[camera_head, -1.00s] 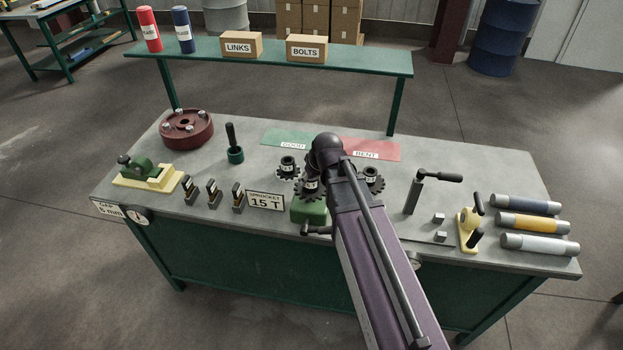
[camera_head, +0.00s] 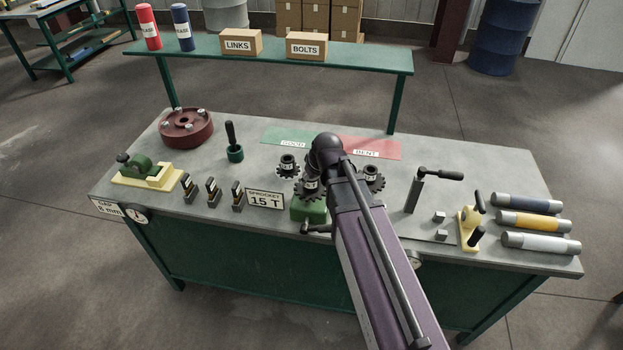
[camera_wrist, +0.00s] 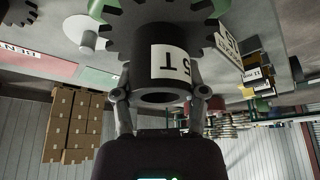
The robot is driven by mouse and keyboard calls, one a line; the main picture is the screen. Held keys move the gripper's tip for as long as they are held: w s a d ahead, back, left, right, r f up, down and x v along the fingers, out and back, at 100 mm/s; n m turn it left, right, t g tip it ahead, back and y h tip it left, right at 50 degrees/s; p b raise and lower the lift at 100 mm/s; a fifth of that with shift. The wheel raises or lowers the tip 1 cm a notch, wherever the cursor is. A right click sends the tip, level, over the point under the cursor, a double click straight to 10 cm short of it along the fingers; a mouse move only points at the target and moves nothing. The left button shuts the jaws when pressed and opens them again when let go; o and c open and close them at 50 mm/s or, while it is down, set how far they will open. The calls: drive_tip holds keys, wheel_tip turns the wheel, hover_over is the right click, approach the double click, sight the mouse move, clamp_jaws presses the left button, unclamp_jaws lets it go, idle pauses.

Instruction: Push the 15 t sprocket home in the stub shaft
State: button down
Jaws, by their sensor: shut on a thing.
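The sprocket (camera_head: 308,188) is a dark toothed wheel with a hub, just above the green block (camera_head: 312,211) at the front of the bench. In the wrist view its hub (camera_wrist: 165,62) has a white label, partly readable as 5 T. My gripper (camera_wrist: 160,92) is shut on the hub, one finger on each side.
Loose sprockets stand behind left (camera_head: 289,168) and right (camera_head: 374,180) of the held one. The 15 T sign (camera_head: 265,199) is close on the left. A black-handled post tool (camera_head: 414,193) stands to the right.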

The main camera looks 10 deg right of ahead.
sight(311, 186)
drive_tip(key=shift+f+b, duration=1.55)
drive_tip(key=shift+f, duration=0.05)
drive_tip(key=shift+c, duration=0.3)
unclamp_jaws()
drive_tip(key=shift+r, duration=0.15)
wheel_tip(311, 186, up, 10)
drive_tip(key=p, duration=1)
drive_tip(key=shift+w+d+f+b, duration=1.35)
drive_tip(key=shift+w+f+b, duration=0.15)
drive_tip(key=shift+w, duration=1.05)
drive_tip(key=shift+w+d+f+b, duration=1.4)
drive_tip(key=shift+w+f, duration=0.1)
drive_tip(key=shift+w, duration=1)
drive_tip(key=shift+w+d+f+b, duration=1.3)
drive_tip(key=shift+w+f+b, duration=0.2)
drive_tip(key=shift+w, duration=1.05)
drive_tip(key=shift+r, duration=0.15)
